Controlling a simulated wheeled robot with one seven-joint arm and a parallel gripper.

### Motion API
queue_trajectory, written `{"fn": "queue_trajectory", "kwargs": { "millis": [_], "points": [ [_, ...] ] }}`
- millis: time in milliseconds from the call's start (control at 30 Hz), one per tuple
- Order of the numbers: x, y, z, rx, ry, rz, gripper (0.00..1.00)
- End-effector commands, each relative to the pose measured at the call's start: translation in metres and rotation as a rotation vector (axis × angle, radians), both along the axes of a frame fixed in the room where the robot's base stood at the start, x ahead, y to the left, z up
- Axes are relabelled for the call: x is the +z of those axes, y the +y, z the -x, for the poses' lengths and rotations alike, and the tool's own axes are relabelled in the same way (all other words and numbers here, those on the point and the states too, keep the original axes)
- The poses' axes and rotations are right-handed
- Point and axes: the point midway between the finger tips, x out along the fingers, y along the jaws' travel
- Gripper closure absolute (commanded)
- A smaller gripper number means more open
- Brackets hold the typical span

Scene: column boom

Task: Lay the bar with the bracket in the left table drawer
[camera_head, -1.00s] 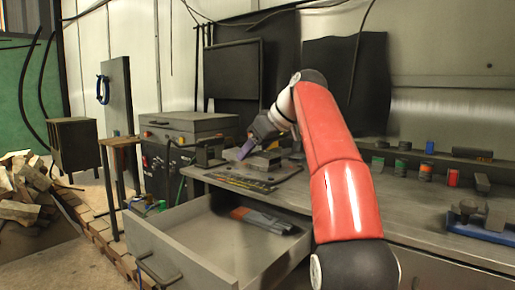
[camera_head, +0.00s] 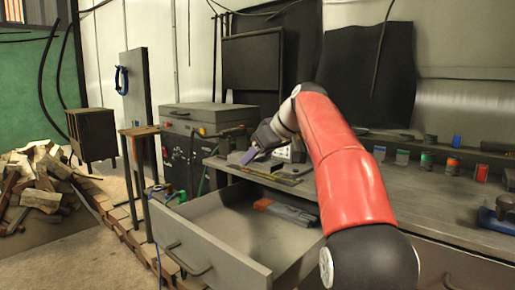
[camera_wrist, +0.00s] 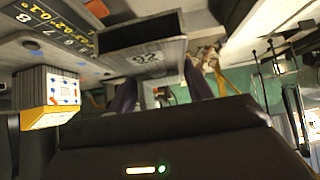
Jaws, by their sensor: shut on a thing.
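My gripper (camera_head: 250,156) is over the left end of the table, above the open drawer's back edge; a purple finger shows there. In the wrist view my gripper (camera_wrist: 160,92) has its two purple fingers closed around a grey piece (camera_wrist: 150,58) marked 92, with a dark end face. This looks like the bar with the bracket, but its full shape is hidden. The left table drawer (camera_head: 215,252) is pulled out. A grey and orange tool (camera_head: 288,211) lies inside at its back right.
The table top (camera_head: 400,185) carries a row of small coloured pieces and a blue tool (camera_head: 495,216) at right. A dark machine box (camera_head: 195,140) stands behind the drawer at left. The drawer's front and left floor is clear. Rubble (camera_head: 40,185) lies far left.

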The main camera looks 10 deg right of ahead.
Motion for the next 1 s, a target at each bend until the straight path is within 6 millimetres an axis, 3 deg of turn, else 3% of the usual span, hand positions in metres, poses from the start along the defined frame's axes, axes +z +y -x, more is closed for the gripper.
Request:
{"fn": "queue_trajectory", "kwargs": {
  "millis": [1000],
  "points": [
    [-0.076,0.0,0.001,-0.001,-0.003,0.001,0.86]
  ]
}}
